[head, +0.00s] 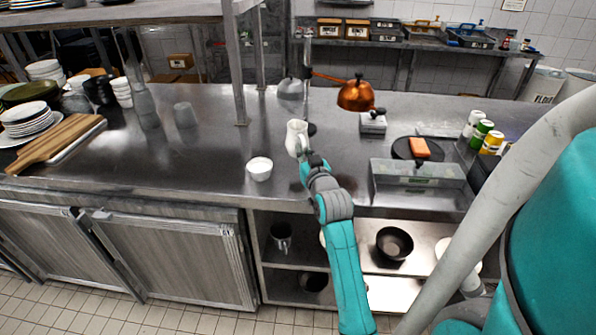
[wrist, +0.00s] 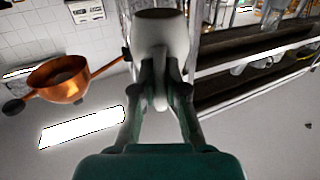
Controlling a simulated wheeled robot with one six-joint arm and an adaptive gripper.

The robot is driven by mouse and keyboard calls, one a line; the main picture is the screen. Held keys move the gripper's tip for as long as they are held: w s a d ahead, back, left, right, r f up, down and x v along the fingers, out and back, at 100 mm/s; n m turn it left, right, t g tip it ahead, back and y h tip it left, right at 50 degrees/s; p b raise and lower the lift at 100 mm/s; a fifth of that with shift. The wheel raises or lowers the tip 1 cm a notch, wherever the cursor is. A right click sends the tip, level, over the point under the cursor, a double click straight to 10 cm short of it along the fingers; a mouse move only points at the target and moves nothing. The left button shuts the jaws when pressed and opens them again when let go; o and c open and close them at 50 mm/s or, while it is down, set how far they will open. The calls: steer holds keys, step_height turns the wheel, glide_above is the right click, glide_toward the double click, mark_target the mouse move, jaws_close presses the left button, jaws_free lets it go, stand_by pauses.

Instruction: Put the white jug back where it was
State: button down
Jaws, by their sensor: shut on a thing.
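The white jug (head: 296,137) is at the end of my arm over the steel counter in the head view. In the wrist view the jug (wrist: 161,42) sits between the two fingers of my gripper (wrist: 161,97), its dark open mouth at the top of the picture. My gripper (head: 307,158) is shut on the jug. In the head view the arm hides part of the jug's lower side, and I cannot tell whether its base touches the counter.
A white bowl (head: 259,169) stands on the counter left of my gripper. A grey tray (head: 417,174) and a black plate with an orange block (head: 420,147) lie right. The counter's left middle is mostly clear.

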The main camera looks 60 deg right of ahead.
steer(key=shift+f, duration=3.45)
steer(key=shift+f, duration=0.1)
steer(key=c, duration=1.2)
jaws_free()
